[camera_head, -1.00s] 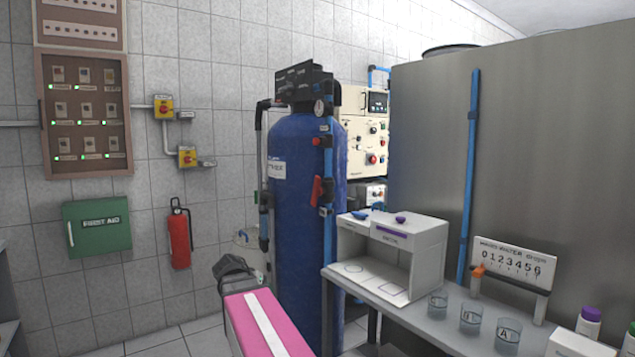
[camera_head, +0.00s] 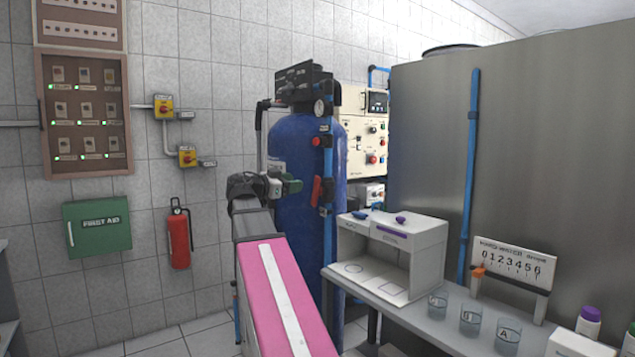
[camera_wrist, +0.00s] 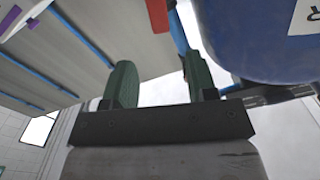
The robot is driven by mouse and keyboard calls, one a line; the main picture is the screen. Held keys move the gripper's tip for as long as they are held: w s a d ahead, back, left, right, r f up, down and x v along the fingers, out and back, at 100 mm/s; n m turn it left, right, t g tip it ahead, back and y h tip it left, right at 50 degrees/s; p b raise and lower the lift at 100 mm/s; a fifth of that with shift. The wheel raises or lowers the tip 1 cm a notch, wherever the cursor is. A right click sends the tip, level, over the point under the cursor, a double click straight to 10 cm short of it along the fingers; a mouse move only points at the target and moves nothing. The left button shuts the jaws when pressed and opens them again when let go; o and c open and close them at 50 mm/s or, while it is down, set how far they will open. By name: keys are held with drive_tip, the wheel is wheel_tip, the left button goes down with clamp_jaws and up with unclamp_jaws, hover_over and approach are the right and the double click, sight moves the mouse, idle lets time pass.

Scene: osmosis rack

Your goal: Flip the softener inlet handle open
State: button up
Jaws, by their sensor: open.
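The softener is a tall blue tank (camera_head: 296,235) with a black valve head (camera_head: 303,82). A red handle (camera_head: 317,190) sits upright on the blue pipe (camera_head: 327,240) at the tank's right front. My gripper (camera_head: 298,185) has green fingers and is just left of the red handle, in front of the tank; a gap seems to remain between them. In the wrist view my gripper (camera_wrist: 157,65) is open, with nothing between its fingers. A red part (camera_wrist: 179,32), apparently the handle, shows beyond the fingertips beside the tank (camera_wrist: 245,35).
A grey bench (camera_head: 425,315) with a white box (camera_head: 420,235) and several glass beakers stands to the right. A large grey tank (camera_head: 560,150) is behind it. A fire extinguisher (camera_head: 180,238) and first aid box (camera_head: 97,226) hang on the left wall.

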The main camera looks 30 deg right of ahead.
sight(316, 180)
drive_tip(key=d, duration=0.7)
drive_tip(key=w+d, duration=0.1)
drive_tip(key=d, duration=0.2)
drive_tip(key=shift+d, duration=0.15)
drive_tip(key=c, duration=0.9)
